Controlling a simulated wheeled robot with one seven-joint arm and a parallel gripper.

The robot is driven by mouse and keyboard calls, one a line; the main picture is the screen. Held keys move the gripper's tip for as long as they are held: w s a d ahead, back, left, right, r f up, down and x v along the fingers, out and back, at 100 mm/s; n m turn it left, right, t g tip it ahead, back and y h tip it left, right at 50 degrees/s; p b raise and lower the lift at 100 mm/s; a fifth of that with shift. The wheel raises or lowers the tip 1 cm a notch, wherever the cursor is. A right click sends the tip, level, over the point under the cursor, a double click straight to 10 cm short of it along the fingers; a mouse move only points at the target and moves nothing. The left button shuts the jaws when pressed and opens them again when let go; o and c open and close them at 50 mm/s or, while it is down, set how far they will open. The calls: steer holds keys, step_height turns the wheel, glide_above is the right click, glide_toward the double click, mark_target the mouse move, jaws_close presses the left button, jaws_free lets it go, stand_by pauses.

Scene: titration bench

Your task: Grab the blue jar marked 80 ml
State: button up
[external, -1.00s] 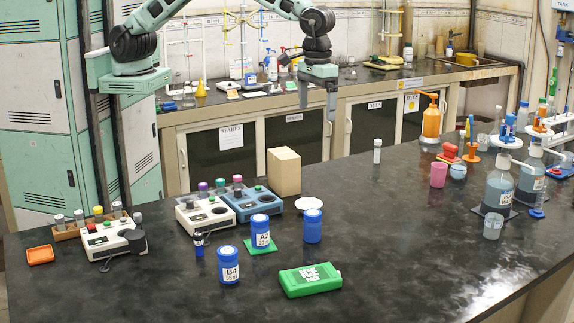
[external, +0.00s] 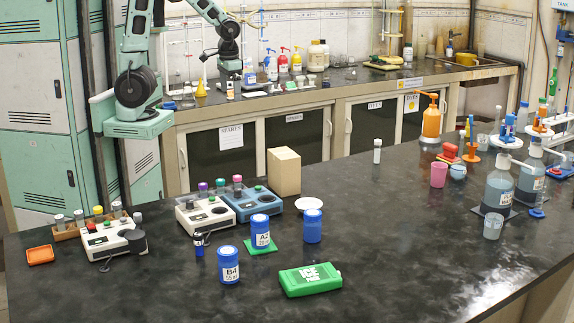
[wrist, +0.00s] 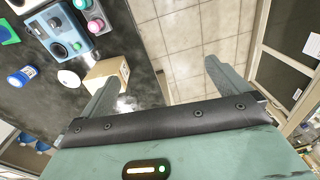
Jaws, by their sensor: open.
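Three blue jars stand on the dark bench in the external view. One jar (external: 228,265) is marked B4, another (external: 261,231) is marked A2 and stands on a green pad, and a third (external: 312,226) shows no label on this side. No 80 ml mark is legible; the small print is too fine to read. In the wrist view a blue jar (wrist: 22,77) with a white patch lies at the left edge, its marking unreadable. My gripper (wrist: 160,78) is open and empty, over the floor beside the bench and away from the jars. It is not clearly visible in the external view.
A cardboard box (external: 284,171) stands at the bench's far edge, beside two meters (external: 248,203). A white dish (external: 308,203) lies behind the third jar and a green ice pack (external: 310,280) in front. Bottles (external: 496,190) stand at right. The bench's middle right is clear.

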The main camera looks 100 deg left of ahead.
steer(key=s+f, duration=0.1)
steer(key=s, duration=0.1)
steer(key=s+d+f+b, duration=0.1)
steer(key=s, duration=0.2)
steer(key=s+f, duration=0.1)
steer(key=s, duration=0.1)
steer(key=shift+s+d+f, duration=0.15)
steer(key=shift+s+f, duration=0.2)
steer(key=c, duration=0.5)
steer(key=shift+s, duration=0.15)
steer(key=shift+c, duration=0.9)
